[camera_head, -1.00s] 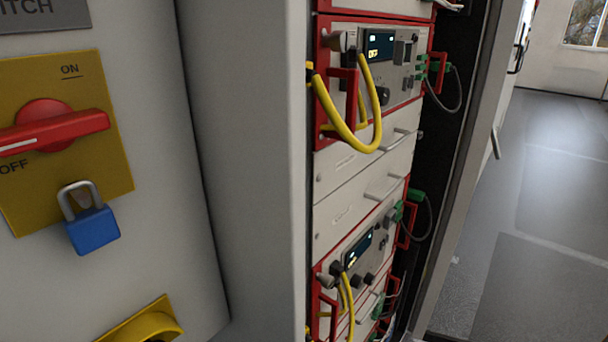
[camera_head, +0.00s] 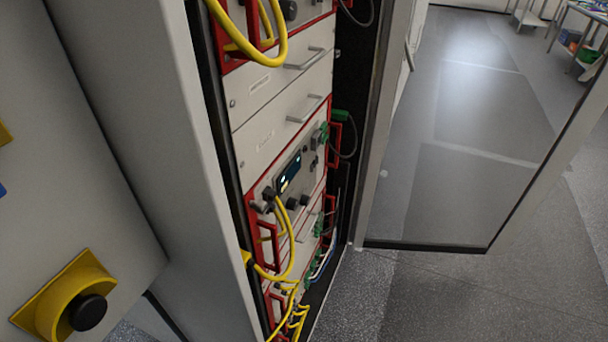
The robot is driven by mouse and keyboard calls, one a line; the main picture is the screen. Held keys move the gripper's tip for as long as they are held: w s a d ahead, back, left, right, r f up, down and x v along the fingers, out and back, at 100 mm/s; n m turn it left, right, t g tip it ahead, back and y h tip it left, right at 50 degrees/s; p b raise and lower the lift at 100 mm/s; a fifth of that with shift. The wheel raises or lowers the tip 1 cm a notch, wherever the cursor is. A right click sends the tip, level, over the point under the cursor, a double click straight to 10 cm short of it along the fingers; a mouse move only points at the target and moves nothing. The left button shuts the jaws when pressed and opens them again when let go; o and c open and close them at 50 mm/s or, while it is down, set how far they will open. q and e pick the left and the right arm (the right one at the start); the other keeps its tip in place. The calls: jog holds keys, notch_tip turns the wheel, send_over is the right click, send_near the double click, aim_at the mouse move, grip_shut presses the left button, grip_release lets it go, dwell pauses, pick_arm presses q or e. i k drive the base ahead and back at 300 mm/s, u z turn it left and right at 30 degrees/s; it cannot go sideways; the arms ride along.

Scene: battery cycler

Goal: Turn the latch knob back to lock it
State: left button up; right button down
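No latch knob can be made out in the head view. The open cabinet (camera_head: 166,120) stands in the middle, with rack units inside. Its glass door (camera_head: 465,150) is swung open to the right, and a handle (camera_head: 409,55) shows near the top of the door's near-left edge. A yellow housing with a black round button (camera_head: 88,312) is at the lower left, on the grey panel beside the cabinet. Neither of my grippers is in view.
Yellow cables (camera_head: 285,240) hang from the red-framed rack unit (camera_head: 290,185) and loop out in front. A table (camera_head: 585,25) with items stands at the far right. The grey floor (camera_head: 420,300) in front of the door is clear.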

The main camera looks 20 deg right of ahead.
aim_at(260, 206)
jog(key=z, duration=0.05)
jog(key=k, duration=0.5)
jog(key=z, duration=2.35)
jog(key=i, duration=2.1)
jog(key=u, duration=2.85)
